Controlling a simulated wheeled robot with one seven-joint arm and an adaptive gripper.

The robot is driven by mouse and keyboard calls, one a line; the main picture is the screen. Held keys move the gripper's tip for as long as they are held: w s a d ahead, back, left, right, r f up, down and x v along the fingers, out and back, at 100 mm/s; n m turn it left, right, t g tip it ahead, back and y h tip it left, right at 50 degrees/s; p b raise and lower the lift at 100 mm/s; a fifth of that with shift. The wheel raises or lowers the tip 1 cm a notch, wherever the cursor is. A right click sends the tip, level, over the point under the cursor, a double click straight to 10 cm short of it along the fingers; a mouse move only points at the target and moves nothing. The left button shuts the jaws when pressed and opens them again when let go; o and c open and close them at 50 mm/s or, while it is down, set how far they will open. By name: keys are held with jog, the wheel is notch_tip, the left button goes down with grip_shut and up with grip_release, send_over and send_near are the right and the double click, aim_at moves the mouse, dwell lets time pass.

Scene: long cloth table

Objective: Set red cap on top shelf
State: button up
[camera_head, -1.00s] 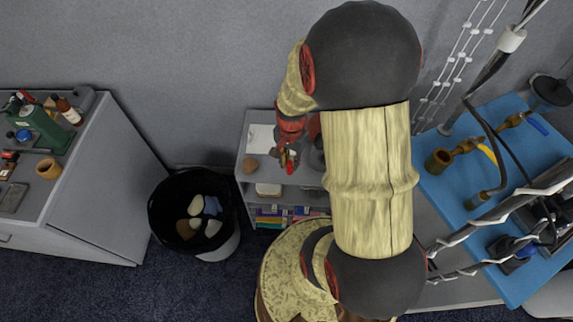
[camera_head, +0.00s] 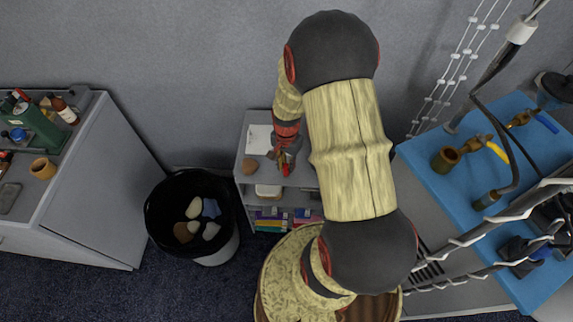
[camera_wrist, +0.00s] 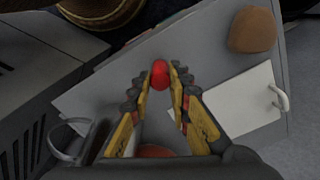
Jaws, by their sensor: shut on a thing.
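The red cap (camera_wrist: 159,75) is a small round red thing between the fingertips of my gripper (camera_wrist: 159,82) in the wrist view. My gripper is shut on it. In the head view my gripper (camera_head: 284,163) is over the grey shelf unit (camera_head: 242,148), and the cap shows as a small red spot (camera_head: 286,170). The shelf's top surface also lies below the gripper in the wrist view (camera_wrist: 205,58). I cannot tell how high the cap is above it.
Coloured items (camera_head: 270,222) stand on a lower shelf. A black bin (camera_head: 165,222) stands to the left. A blue-topped table (camera_head: 435,200) is to the right.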

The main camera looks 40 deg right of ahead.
jog(key=shift+f, duration=0.2)
jog(key=o, duration=0.7)
jog(key=shift+r, duration=0.1)
jog(key=shift+o, duration=0.6)
